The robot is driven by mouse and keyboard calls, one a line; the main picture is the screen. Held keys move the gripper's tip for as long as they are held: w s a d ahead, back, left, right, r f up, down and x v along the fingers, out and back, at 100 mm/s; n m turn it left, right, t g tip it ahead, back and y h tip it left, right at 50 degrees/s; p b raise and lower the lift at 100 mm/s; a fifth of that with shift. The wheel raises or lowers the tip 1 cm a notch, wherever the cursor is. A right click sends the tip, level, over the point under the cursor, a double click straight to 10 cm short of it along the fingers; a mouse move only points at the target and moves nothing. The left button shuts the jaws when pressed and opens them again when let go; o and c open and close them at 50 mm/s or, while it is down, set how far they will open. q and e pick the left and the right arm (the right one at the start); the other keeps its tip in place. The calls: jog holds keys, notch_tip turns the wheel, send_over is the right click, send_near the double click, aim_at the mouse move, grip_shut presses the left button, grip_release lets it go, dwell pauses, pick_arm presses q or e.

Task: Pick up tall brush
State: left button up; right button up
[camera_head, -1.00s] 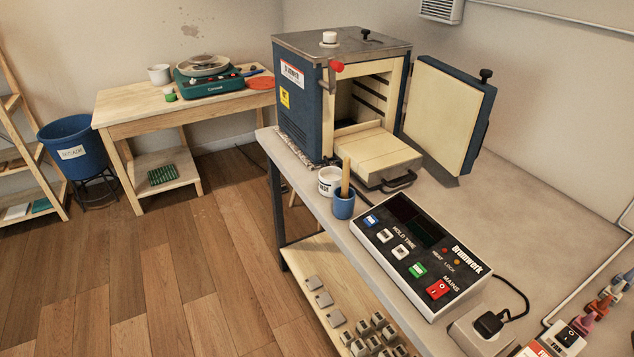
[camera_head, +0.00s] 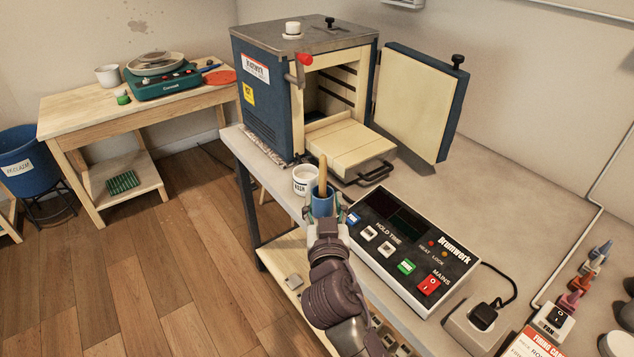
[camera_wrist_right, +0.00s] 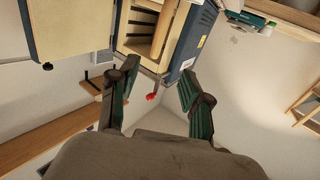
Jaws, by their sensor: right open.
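The tall brush (camera_head: 322,174) shows as a light wooden handle standing upright in a small blue cup (camera_head: 322,205) at the workbench's left edge. Its lower end is hidden inside the cup. My right gripper (camera_head: 331,213) is at the cup, in front of its lower part, with the handle rising above it. I cannot tell whether the fingers touch the cup. My left gripper is not in view.
A white cup (camera_head: 305,180) stands close behind the blue cup. The control box (camera_head: 412,248) is just to the right. The open kiln (camera_head: 300,90), its door (camera_head: 420,100) swung right, stands behind.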

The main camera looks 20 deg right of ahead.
aim_at(323, 164)
jog(key=x, duration=0.2)
jog(key=p+x, duration=0.1)
jog(key=x, duration=0.2)
jog(key=r+x, duration=0.1)
jog(key=x, duration=0.1)
jog(key=shift+w+d+p, duration=0.1)
jog(key=shift+w+p, duration=0.2)
jog(key=shift+p, duration=0.1)
jog(key=shift+w+d, duration=0.1)
jog(key=shift+w, duration=0.3)
jog(key=p+x, duration=0.2)
jog(key=x, duration=0.2)
jog(key=shift+w+d, duration=0.25)
jog(key=shift+w, duration=0.05)
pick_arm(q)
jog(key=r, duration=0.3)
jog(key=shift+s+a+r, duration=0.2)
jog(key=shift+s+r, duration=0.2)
pick_arm(e)
grip_shut()
